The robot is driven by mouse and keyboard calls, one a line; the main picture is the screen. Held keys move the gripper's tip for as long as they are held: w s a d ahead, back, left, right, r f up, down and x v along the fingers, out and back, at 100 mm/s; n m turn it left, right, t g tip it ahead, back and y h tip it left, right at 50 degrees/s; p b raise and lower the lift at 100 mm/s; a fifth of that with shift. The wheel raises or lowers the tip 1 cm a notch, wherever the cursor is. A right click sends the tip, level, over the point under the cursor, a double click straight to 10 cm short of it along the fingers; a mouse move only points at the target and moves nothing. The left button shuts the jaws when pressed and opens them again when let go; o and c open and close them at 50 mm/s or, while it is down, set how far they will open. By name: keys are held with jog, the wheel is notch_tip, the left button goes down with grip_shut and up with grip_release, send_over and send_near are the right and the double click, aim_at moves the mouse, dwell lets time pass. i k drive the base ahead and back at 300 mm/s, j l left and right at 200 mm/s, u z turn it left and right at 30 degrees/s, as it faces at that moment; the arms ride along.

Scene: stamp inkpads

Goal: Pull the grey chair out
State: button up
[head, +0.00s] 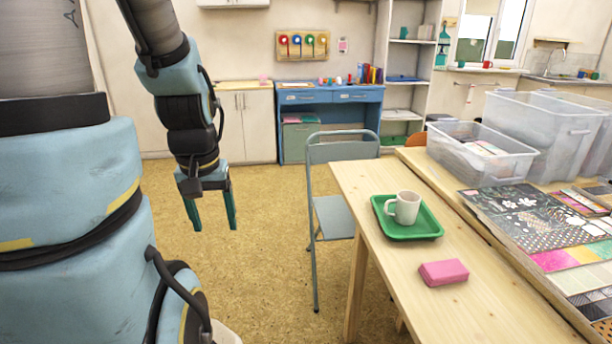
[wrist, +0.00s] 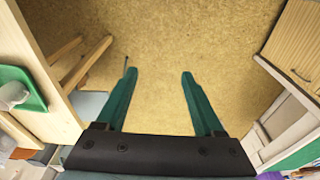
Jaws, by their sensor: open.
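The grey chair (head: 333,212) is a metal folding chair with an open backrest frame (head: 342,133). It stands upright at the left end of the wooden table, its seat partly behind the table corner. My gripper (head: 212,226) hangs to the left of the chair, pointing down, open and empty, with clear floor between them. In the wrist view my gripper's green fingers (wrist: 158,75) are apart over bare floor. A small grey patch (wrist: 90,105) at the left there may be the chair's seat; most of the chair is out of that view.
The wooden table (head: 470,312) holds a green tray (head: 428,233) with a white mug (head: 403,207), and a pink block (head: 443,272). Clear plastic bins (head: 480,150) stand behind. A blue desk (head: 335,112) is at the back wall. The cork floor (head: 265,270) left of the chair is free.

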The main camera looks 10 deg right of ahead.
aim_at(335, 221)
jog(key=i+z, duration=0.15)
jog(key=i, duration=3.35)
jog(key=i+z, duration=0.2)
jog(key=i, duration=0.2)
jog(key=i+j+z, duration=0.15)
jog(key=i, duration=0.3)
jog(key=i+j+z, duration=0.2)
jog(key=i, duration=0.2)
